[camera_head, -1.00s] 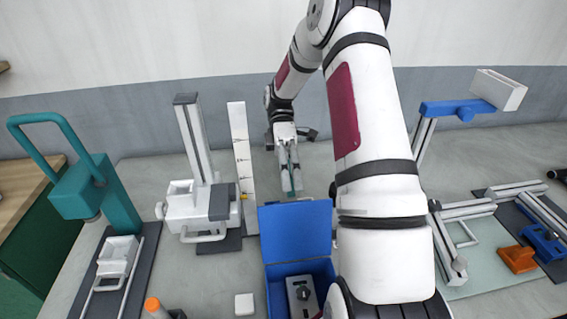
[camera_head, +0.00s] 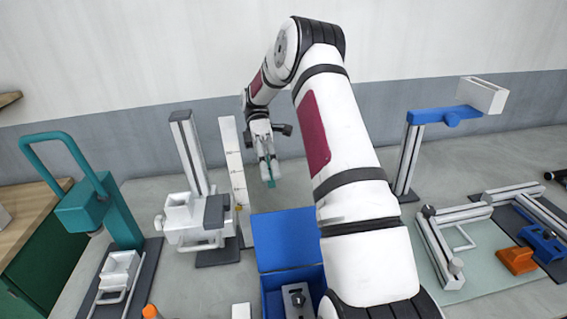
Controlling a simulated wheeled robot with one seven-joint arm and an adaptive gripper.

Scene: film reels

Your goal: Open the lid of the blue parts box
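The blue parts box (camera_head: 273,297) stands on the table at the bottom middle, partly hidden by my arm and cut by the lower edge. Its blue lid (camera_head: 286,239) is raised and leans back, so the inside shows. A grey metal part (camera_head: 297,299) lies inside. My gripper (camera_head: 271,181) hangs behind and above the lid, apart from it, with its fingers pointing down. The fingertips show teal and look close together, but they are too small to tell whether they are open or shut.
A white device on a post (camera_head: 195,215) and an upright ruler (camera_head: 233,165) stand left of the box. A teal press (camera_head: 95,200) is at the far left. Right of my arm are a blue-armed stand (camera_head: 408,160), a rail frame (camera_head: 440,245) and an orange block (camera_head: 516,260).

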